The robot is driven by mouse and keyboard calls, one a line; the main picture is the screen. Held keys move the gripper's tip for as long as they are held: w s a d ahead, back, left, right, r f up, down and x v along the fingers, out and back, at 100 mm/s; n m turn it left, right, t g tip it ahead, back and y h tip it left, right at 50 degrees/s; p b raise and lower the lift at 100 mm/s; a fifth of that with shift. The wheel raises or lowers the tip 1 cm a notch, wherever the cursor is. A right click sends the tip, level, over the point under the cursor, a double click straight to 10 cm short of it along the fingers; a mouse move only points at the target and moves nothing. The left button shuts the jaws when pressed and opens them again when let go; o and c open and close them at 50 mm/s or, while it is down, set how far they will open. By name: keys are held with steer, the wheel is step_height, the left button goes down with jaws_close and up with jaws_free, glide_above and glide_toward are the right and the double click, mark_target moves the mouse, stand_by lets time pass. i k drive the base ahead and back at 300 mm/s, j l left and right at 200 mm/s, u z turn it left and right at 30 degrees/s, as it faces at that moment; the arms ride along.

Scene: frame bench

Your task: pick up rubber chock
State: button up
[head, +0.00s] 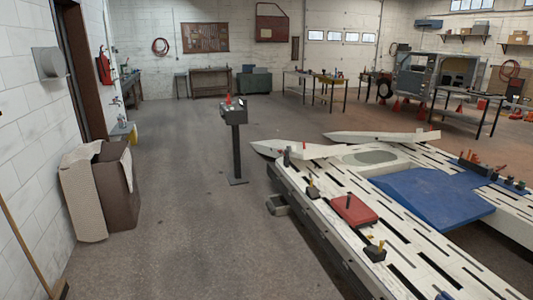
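I cannot tell for sure which thing is the rubber chock. A small dark block with a yellow upright part (376,252) sits on the near part of the white slotted frame bench (408,272). A similar small dark piece with a yellowish top (312,190) stands farther back along the bench's left edge. A red flat block (354,209) lies between them. Another small dark piece (444,296) shows at the bottom edge, partly cut off. My gripper is not in view.
A blue panel (430,198) lies across the bench, with small tools (485,170) behind it. A dark pedestal stand (236,140) is left of the bench. A brown bin (118,190) stands by the left wall. The floor (200,235) between bin and bench is clear.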

mark_target(312, 192)
steer(key=i+j, duration=0.1)
steer(key=i, duration=5)
steer(key=l, duration=0.1)
